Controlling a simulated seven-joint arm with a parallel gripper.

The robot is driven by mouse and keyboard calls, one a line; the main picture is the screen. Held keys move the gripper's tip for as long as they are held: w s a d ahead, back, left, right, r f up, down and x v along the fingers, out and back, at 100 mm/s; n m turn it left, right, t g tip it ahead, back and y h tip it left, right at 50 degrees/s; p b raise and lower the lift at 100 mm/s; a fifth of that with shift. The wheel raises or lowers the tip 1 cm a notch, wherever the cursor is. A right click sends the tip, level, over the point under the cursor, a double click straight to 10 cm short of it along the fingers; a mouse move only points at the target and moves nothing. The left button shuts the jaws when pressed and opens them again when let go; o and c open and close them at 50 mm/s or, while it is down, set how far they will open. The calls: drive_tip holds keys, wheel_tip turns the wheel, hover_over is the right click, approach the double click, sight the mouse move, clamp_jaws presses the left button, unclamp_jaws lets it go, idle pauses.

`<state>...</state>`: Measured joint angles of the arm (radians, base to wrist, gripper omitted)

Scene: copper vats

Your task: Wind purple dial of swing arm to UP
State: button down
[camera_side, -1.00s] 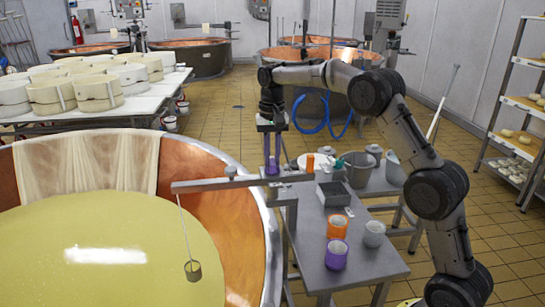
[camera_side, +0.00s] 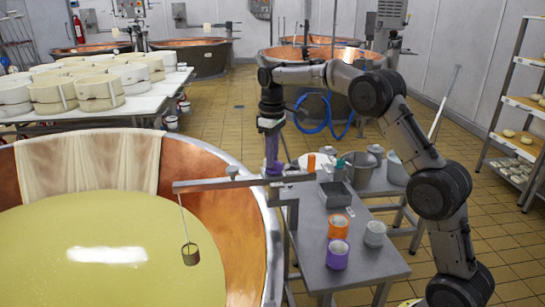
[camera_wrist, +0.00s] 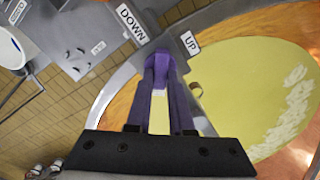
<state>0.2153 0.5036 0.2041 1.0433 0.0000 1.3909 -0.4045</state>
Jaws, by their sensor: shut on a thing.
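The swing arm (camera_side: 222,184) is a grey bar reaching from a post at the table out over the vat. A small cup (camera_side: 190,256) hangs from its left end on a thin line, over the yellow liquid. My gripper (camera_side: 272,170) points straight down at the bar's right part, shut on the purple dial (camera_wrist: 160,54). In the wrist view both purple fingers converge on the dial and hide much of it. The DOWN label (camera_wrist: 132,22) is left of the dial and the UP label (camera_wrist: 190,42) is right of it. I cannot make out a pointer on the dial.
The copper vat (camera_side: 232,225) with yellow liquid fills the lower left. The steel table (camera_side: 313,255) holds orange tape (camera_side: 338,226), purple tape (camera_side: 337,255), a grey cup (camera_side: 375,233) and a dark tray (camera_side: 334,195). Buckets stand behind it.

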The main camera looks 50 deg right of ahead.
drive_tip(key=n, duration=0.7)
drive_tip(key=shift+a, duration=0.15)
drive_tip(key=n, duration=0.4)
drive_tip(key=shift+s, duration=0.1)
drive_tip(key=n, duration=0.3)
drive_tip(key=shift+s+n, duration=0.1)
drive_tip(key=shift+n, duration=0.2)
drive_tip(key=n, duration=1.1)
drive_tip(key=shift+s, duration=0.15)
drive_tip(key=c, duration=0.8)
unclamp_jaws()
